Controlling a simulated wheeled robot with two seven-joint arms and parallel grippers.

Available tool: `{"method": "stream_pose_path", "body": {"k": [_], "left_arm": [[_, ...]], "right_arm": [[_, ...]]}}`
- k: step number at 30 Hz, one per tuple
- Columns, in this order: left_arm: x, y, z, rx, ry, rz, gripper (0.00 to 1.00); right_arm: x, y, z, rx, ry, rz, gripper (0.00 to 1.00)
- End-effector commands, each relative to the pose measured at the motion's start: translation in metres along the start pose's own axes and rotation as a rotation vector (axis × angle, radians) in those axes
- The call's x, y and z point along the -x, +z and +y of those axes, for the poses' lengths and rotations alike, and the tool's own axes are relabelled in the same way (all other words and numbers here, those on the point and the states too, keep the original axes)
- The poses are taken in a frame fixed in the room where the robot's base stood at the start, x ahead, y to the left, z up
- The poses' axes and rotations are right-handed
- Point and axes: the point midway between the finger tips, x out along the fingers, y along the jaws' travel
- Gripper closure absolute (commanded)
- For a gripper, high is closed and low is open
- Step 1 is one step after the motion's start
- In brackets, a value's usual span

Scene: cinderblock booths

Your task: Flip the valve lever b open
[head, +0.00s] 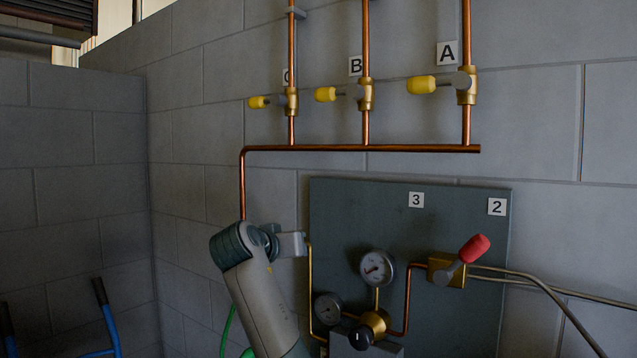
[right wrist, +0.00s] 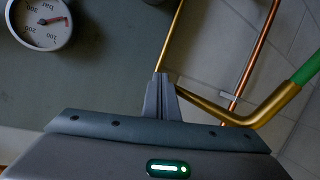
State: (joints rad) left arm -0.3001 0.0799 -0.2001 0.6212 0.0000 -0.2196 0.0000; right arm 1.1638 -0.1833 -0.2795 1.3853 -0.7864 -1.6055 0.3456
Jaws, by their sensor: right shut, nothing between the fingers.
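Valve lever B (head: 325,94) has a yellow grip that points left, across its vertical copper pipe. Its brass valve body (head: 366,95) sits on the wall below the "B" label (head: 355,66). My right gripper (right wrist: 161,82) is shut and empty in the right wrist view, close to a brass-coloured pipe (right wrist: 170,45). Lever B is not in the right wrist view. My left gripper is out of view.
Similar yellow levers A (head: 421,85) and C (head: 258,102) flank lever B. A horizontal copper pipe (head: 350,148) runs below them. The dark panel (head: 340,215) carries gauges (head: 377,268) and a red lever (head: 474,248). Wall space left of lever C is clear.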

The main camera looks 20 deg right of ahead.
Motion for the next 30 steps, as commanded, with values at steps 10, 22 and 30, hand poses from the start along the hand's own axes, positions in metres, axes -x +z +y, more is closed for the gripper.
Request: {"method": "stream_pose_path", "body": {"k": [10,22,30], "left_arm": [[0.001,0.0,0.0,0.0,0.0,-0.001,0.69],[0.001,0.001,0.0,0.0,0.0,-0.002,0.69],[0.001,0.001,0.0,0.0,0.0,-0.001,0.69]], "right_arm": [[0.119,-0.21,0.058,-0.136,0.17,0.239,1.0],[0.223,-0.314,0.115,-0.236,0.293,0.393,1.0],[0.227,-0.318,0.118,-0.241,0.298,0.399,1.0]]}}
